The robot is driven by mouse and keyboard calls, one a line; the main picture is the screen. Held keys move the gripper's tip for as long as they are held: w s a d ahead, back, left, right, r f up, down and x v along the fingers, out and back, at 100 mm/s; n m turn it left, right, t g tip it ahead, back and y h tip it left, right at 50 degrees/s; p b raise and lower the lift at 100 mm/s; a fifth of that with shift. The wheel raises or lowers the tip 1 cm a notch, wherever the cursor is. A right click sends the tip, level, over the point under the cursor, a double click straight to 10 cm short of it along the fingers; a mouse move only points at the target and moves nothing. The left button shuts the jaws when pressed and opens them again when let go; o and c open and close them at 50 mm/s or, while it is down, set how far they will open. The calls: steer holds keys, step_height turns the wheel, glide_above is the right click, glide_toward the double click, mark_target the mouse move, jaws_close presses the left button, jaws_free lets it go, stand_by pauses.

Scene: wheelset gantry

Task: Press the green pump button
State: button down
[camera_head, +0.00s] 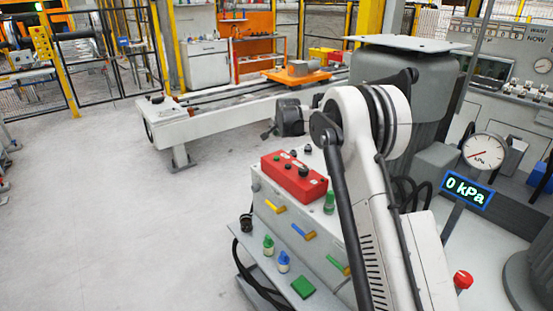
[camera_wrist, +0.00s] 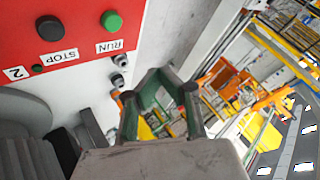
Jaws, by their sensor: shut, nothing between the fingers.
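A round green button (camera_wrist: 111,21) labelled RUN sits on a red panel (camera_wrist: 82,62) at the upper left of the wrist view. My gripper (camera_wrist: 165,77) is shut and empty. Its dark and green fingers lie to the right of and below the green button in the picture, apart from it.
A black STOP button (camera_wrist: 50,28) is left of the green one. A red box (camera_head: 293,176) with black knobs tops a grey cabinet with coloured levers. A display (camera_head: 466,191) reads 0 kPa beside a dial gauge (camera_head: 483,152). The floor (camera_head: 130,220) at left is clear.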

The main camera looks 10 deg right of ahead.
mark_target(277, 158)
steer(key=shift+f+b, duration=1.85)
steer(key=shift+f, duration=2.35)
steer(key=shift+f, duration=0.15)
steer(key=shift+f+b, duration=0.3)
steer(key=shift+b, duration=0.1)
steer(key=shift+f+b, duration=0.35)
steer(key=shift+f, duration=0.1)
steer(key=shift+r, duration=0.9)
steer(key=shift+r+p, duration=1.15)
steer(key=shift+r, duration=1.35)
